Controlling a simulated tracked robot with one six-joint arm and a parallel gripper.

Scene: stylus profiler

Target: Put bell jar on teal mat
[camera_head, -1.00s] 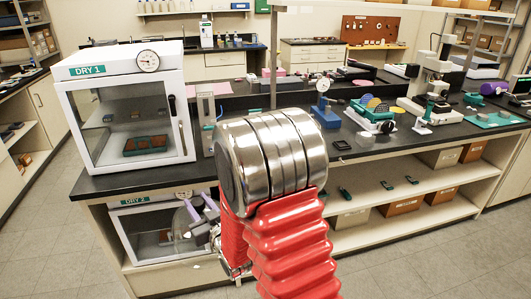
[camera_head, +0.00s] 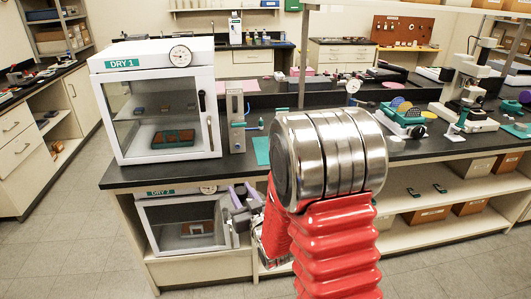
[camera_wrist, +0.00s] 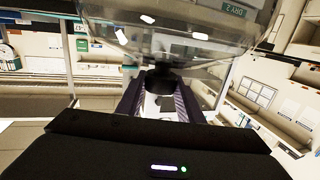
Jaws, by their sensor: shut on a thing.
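The bell jar (camera_wrist: 165,35) is a clear glass dome with a black knob, filling the top of the wrist view. My gripper (camera_wrist: 160,95) is shut on its knob, one finger on each side. In the head view my gripper (camera_head: 243,208) is low in front of the bench, partly behind my red and steel arm, and the glass is hard to make out there. A teal mat (camera_head: 262,150) lies on the black bench top just left of my arm, partly hidden by it. Another teal sheet (camera_head: 518,130) shows at the right edge.
A white drying cabinet marked DRY 1 (camera_head: 158,100) stands on the bench at left, with DRY 2 (camera_head: 180,225) on the shelf below. Instruments (camera_head: 465,85) crowd the bench at right. The floor at left is clear.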

